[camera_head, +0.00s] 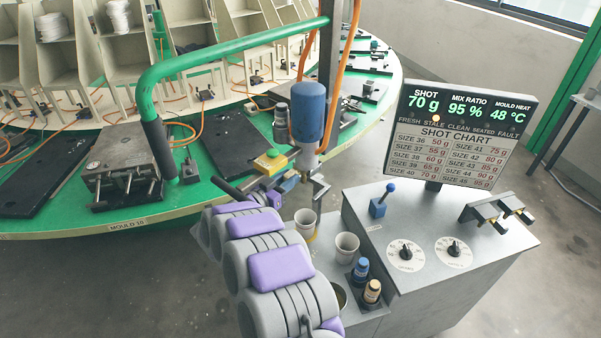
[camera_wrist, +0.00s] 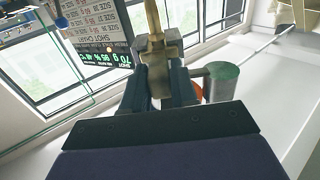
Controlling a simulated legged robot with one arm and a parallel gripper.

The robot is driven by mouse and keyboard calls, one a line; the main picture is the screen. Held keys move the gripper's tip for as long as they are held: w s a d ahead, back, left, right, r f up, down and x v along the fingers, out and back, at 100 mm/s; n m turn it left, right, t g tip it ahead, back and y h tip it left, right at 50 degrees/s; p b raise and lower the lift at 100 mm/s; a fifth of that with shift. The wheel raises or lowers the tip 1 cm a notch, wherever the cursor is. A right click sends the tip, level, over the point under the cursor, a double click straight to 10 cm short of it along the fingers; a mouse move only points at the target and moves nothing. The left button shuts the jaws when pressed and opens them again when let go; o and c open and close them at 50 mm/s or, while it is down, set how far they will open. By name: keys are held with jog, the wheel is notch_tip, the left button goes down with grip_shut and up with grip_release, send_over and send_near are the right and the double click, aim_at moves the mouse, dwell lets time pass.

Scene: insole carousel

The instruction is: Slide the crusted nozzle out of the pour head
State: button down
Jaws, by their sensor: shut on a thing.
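The pour head (camera_head: 308,112) hangs from the green boom, a blue cylinder with a metal body under it. My gripper (camera_head: 289,183) is at the lower end of the pour head, reaching in from below left. In the wrist view, my gripper's dark fingers (camera_wrist: 158,78) are shut on the tan, brass-coloured nozzle (camera_wrist: 155,48). A narrower brass-coloured stem runs on from it to the top edge of the picture. In the head view, the nozzle is mostly hidden by the gripper, and I cannot tell whether it is still seated.
Cups (camera_head: 346,246) and small bottles (camera_head: 372,291) stand on the ledge below. The grey console (camera_head: 440,240) carries a blue-handled tool (camera_head: 382,202), two dials and a bracket (camera_head: 497,212). The display (camera_head: 455,135) has an orange lamp lit. The green carousel (camera_head: 190,198) with moulds is behind.

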jog(key=v, duration=0.7)
jog(key=shift+s+a+p, duration=0.2)
jog(key=shift+p, duration=0.1)
dwell(0.8)
